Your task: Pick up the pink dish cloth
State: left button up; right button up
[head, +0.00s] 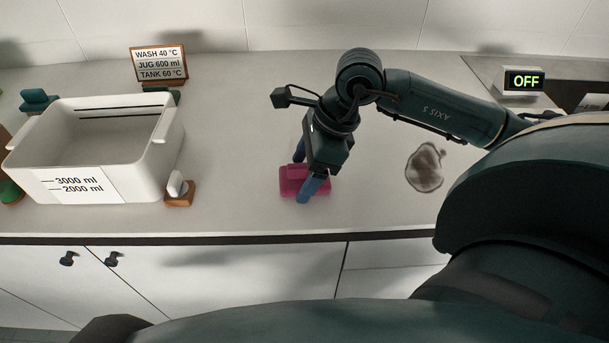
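The pink dish cloth (291,187) lies on the grey counter, near its front edge, in the middle of the head view. It looks folded, with a raised part on top. My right gripper (305,172) points down over the cloth. Its two blue fingers are apart, one at the cloth's far side and one at its near side. The gripper covers part of the cloth, and I cannot tell whether the fingers touch it. My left gripper is not in view.
A white tank (150,178) with volume marks stands at the left, with a small wooden-based switch (180,191) beside it. A sign (159,63) stands behind. A brown stain (425,168) is right of the cloth. An "OFF" display (524,82) is at the back right.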

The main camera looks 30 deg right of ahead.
aim_at(305, 164)
jog(key=c, duration=0.7)
jog(key=shift+r, duration=0.1)
jog(key=shift+c, duration=0.2)
notch_tip(305, 164, up, 10)
jog(key=shift+f, duration=0.1)
jog(key=o, duration=0.4)
jog(key=shift+c, duration=0.2)
jog(key=c, duration=0.3)
